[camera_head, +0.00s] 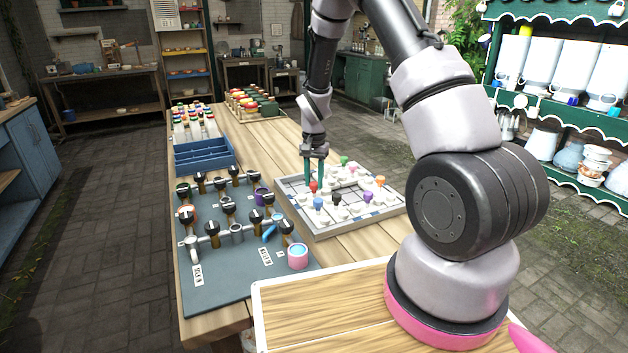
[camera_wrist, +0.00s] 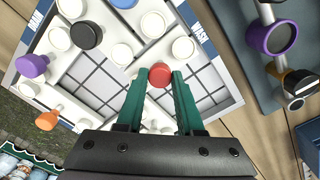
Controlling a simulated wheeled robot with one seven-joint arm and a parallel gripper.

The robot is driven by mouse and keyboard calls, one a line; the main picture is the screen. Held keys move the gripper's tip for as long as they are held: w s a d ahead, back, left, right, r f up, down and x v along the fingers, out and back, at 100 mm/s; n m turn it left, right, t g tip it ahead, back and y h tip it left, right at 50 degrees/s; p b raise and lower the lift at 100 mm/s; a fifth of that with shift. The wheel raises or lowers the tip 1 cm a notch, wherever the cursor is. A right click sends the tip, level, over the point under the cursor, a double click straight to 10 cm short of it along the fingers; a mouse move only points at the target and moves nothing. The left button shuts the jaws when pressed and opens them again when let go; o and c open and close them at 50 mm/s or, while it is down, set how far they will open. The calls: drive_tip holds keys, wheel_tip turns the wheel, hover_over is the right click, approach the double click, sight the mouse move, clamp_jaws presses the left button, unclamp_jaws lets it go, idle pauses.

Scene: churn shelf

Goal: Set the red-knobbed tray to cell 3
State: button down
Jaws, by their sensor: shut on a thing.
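The grey board (camera_head: 330,227) with several knobbed pieces lies on the wooden table. My gripper (camera_head: 314,172) reaches straight down over its left part. In the wrist view, its two teal fingers (camera_wrist: 158,82) are shut on the red knob (camera_wrist: 160,75), one on each side. The red knob also shows in the head view (camera_head: 313,186) just below the fingertips. The tray beneath the knob is mostly hidden by the fingers. Bare gridded floor (camera_wrist: 109,87) shows to the left of the knob in the wrist view. I cannot tell which cell is numbered 3.
Black (camera_wrist: 86,36), purple (camera_wrist: 31,65) and orange (camera_wrist: 47,120) knobs and several white ones crowd the board nearby. A dark mat (camera_head: 225,290) with pipes and valves lies left of the board. A blue divided tray (camera_head: 204,157) stands behind the mat.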

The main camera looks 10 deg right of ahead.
drive_tip(key=shift+d, duration=0.1)
idle(0.7)
drive_tip(key=d, duration=0.4)
drive_tip(key=w+d, duration=0.1)
drive_tip(key=d, duration=0.2)
drive_tip(key=w+d, duration=0.1)
drive_tip(key=d, duration=0.3)
drive_tip(key=shift+w+d, duration=0.2)
drive_tip(key=shift+d, duration=0.1)
drive_tip(key=c, duration=0.5)
unclamp_jaws()
drive_tip(key=shift+r, duration=0.1)
wheel_tip(320, 180, up, 11)
drive_tip(key=shift+f, duration=0.15)
